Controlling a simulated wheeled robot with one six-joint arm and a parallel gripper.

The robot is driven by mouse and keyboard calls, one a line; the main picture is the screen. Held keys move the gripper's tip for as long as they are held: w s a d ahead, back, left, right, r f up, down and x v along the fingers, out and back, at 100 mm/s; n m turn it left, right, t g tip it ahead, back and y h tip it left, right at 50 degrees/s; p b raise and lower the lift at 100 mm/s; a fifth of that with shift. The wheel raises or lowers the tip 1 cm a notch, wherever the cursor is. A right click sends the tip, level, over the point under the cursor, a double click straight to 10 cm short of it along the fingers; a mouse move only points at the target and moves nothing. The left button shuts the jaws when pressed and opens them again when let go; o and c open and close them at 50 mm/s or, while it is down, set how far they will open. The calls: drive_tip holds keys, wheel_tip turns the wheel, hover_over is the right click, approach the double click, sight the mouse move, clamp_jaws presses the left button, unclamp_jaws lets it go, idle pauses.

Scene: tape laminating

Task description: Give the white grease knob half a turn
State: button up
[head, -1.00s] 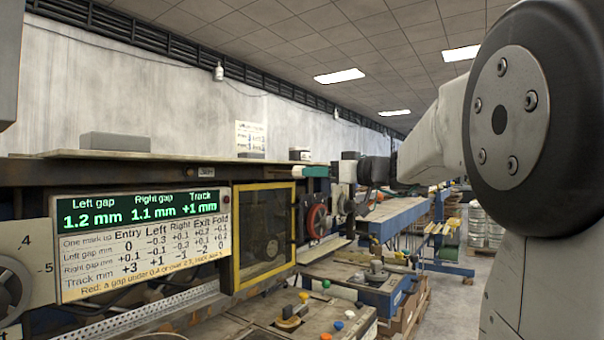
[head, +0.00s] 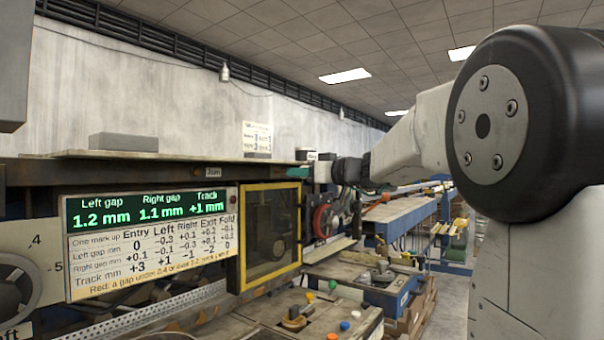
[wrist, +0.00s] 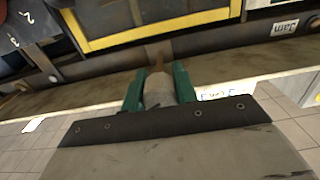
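The knob is a pale grey-white cylinder (wrist: 158,92) with a brown stem-like end in the wrist view. My gripper's two green fingers (wrist: 158,88) stand on either side of it, with hardly any gap showing. Whether they press on it I cannot tell. In the head view my gripper (head: 298,172) is small, at the upper beam just above the right end of the yellow-framed window (head: 271,187). The knob is not distinct there.
The readout panel (head: 150,208) shows left gap 1.2, right gap 1.1 and track +1 mm. A shelf edge (wrist: 60,103) and beam run close behind the fingers. Coloured knobs, including a green one (head: 332,284), stand on the bench below.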

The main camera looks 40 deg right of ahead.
drive_tip(key=shift+m, duration=1.6)
drive_tip(key=shift+c, duration=0.3)
drive_tip(key=o, duration=1)
drive_tip(key=shift+v, duration=3.95)
